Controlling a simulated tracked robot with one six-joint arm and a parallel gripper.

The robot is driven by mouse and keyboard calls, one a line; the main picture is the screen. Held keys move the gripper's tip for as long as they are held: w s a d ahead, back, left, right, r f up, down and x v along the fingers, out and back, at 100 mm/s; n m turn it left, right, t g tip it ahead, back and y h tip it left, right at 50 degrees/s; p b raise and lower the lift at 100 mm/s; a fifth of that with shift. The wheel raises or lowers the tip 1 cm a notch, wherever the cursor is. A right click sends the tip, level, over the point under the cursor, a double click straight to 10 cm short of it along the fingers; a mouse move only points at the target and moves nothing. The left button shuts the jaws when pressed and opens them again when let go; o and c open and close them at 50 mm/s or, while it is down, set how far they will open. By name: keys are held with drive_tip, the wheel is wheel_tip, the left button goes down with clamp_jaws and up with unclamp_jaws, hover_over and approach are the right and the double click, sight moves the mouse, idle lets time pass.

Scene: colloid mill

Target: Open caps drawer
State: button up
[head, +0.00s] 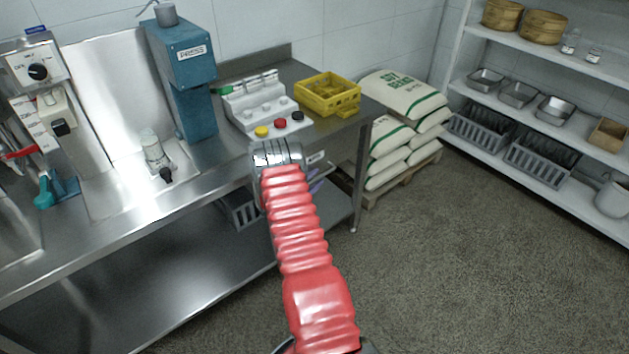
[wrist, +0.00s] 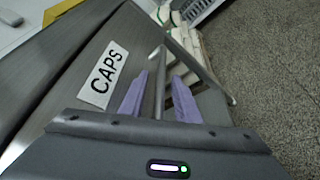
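The caps drawer is a grey metal front (wrist: 66,66) with a white CAPS label (wrist: 103,75) in the wrist view. Its slim bar handle (wrist: 160,82) stands out beside the label. In the head view, part of the drawer front (head: 318,158) shows under the bench top, just right of my arm's end; I cannot tell whether it stands out at all. My gripper (wrist: 158,98) is open, its two purple fingers apart with the handle between them in the picture. Gaps show on both sides of the bar. The purple fingers also show in the head view (head: 316,182), partly hidden by my wrist.
The steel bench (head: 105,208) carries a blue press (head: 187,75), a rack of caps (head: 262,108) and a yellow crate (head: 327,94). White sacks (head: 402,100) on a pallet stand right of the bench. Shelves (head: 545,80) line the right wall. The floor (head: 460,260) between is clear.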

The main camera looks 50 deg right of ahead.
clamp_jaws()
idle(0.5)
drive_tip(key=shift+a, duration=0.25)
drive_tip(key=shift+d, duration=0.15)
drive_tip(key=shift+s, duration=0.15)
